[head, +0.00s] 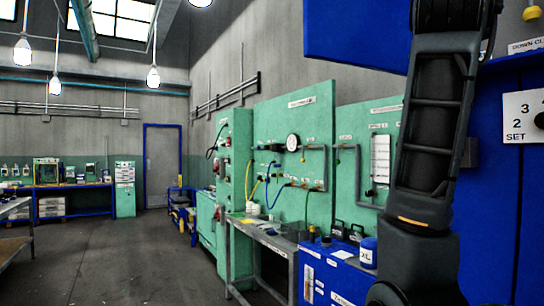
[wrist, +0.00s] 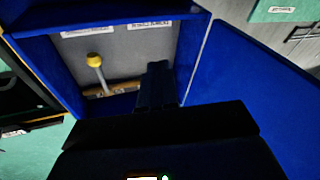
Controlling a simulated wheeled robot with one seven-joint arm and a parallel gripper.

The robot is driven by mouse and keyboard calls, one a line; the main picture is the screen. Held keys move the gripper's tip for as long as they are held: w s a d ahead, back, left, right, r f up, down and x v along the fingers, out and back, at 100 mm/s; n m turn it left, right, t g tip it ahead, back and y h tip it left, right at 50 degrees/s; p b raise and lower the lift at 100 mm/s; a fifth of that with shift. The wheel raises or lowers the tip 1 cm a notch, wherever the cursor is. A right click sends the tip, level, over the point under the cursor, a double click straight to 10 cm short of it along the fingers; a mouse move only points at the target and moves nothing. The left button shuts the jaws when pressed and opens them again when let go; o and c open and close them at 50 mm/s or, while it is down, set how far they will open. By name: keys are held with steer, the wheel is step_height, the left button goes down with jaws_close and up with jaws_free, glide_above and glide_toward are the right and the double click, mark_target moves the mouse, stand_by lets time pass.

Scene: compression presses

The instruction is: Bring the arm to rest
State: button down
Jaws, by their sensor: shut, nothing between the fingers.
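My arm (head: 432,130) stands at the right of the head view, bent and running from the top edge down to the bottom edge. My gripper's fingers do not show clearly there. In the wrist view my gripper (wrist: 157,84) is shut and empty, its dark fingers together. It points toward a blue-framed box with a grey inner face (wrist: 130,60). A lever with a yellow knob (wrist: 94,59) sits in that box, to the left of the fingers and apart from them in the picture. The depth between them is hard to tell.
A blue press cabinet (head: 490,200) stands behind my arm, with a white set dial (head: 524,117). A blue bench top (head: 340,275) holds bottles and a tub (head: 368,253). A metal table (head: 262,236) stands along the green panels. The floor (head: 120,260) at left is open.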

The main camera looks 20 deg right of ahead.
steer(key=w+a+f+n+t+y, duration=0.25)
steer(key=w+f, duration=0.25)
steer(key=f, duration=0.6)
steer(key=w+a+f+n+t+y, duration=0.1)
steer(key=w+a+f+n+t, duration=0.3)
steer(key=f, duration=0.7)
steer(key=s+a+f+n+t+y, duration=0.1)
steer(key=a+f+n+y, duration=0.15)
steer(key=f, duration=0.55)
steer(key=s+a+f+n+y, duration=0.15)
steer(key=a+f, duration=0.25)
steer(key=f, duration=0.4)
steer(key=s+a+f+n+t+y, duration=0.1)
steer(key=a+f+y, duration=0.2)
steer(key=f, duration=0.5)
steer(key=s+a+f+y, duration=0.3)
steer(key=s+a+f, duration=0.1)
steer(key=s+f, duration=0.4)
steer(key=s+a+f+y, duration=0.2)
steer(key=s+a+f, duration=0.3)
steer(key=s+f, duration=0.3)
steer(key=s+a+g+y, duration=0.1)
steer(key=s+a, duration=0.1)
steer(key=s, duration=0.8)
steer(key=s+a+m+g+y, duration=0.1)
steer(key=s, duration=1)
steer(key=shift+s+a+r+y, duration=0.2)
steer(key=shift+a+r+y, duration=0.15)
steer(key=shift+r, duration=0.05)
